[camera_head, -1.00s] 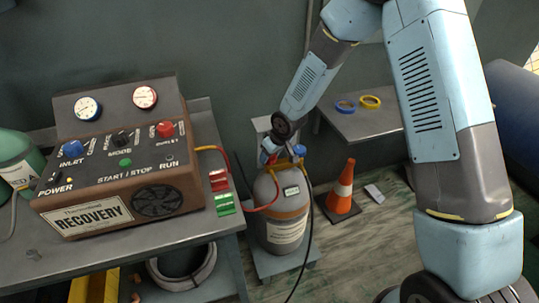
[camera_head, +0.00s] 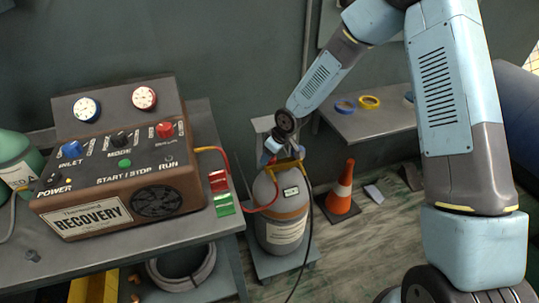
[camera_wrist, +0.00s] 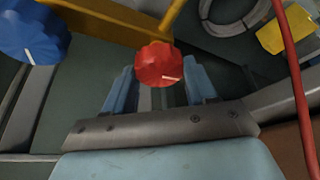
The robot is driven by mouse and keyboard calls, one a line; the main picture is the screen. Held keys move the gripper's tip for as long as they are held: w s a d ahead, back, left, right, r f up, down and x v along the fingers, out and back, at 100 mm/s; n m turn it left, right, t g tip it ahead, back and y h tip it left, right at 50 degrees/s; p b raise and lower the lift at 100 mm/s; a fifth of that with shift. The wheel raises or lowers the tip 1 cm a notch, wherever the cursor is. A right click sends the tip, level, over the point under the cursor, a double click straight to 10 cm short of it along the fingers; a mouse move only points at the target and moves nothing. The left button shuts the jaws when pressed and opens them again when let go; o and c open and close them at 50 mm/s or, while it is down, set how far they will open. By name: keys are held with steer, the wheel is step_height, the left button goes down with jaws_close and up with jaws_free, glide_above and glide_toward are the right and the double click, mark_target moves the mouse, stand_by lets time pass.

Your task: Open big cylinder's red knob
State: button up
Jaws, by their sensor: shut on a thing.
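The big cylinder (camera_head: 268,192) is grey with an orange-brown band, a white label and a yellow top handle (camera_head: 300,160). It stands upright on a low platform beside the bench. My gripper (camera_head: 270,158) is at its top and hides the valve knobs in the head view. In the wrist view the red knob (camera_wrist: 158,64), with a white mark at its lower right, sits between the two blue fingers of my gripper (camera_wrist: 159,84), which is shut on it. A blue knob (camera_wrist: 32,32) is at the upper left, clear of the fingers.
The brown recovery machine (camera_head: 118,205) stands on the bench to the left. A red hose (camera_wrist: 296,85) runs close by on the right in the wrist view. An orange cone (camera_head: 341,190) and a shelf with tape rolls (camera_head: 369,102) are to the right of the cylinder.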

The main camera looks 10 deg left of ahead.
steer(key=o, duration=1.1)
steer(key=shift+c, duration=0.2)
steer(key=shift+r, duration=0.1)
steer(key=shift+d+r, duration=0.2)
steer(key=shift+r, duration=0.1)
steer(key=v, duration=1.2)
steer(key=shift+r, duration=0.35)
steer(key=shift+s+d, duration=0.1)
steer(key=shift+s, duration=0.05)
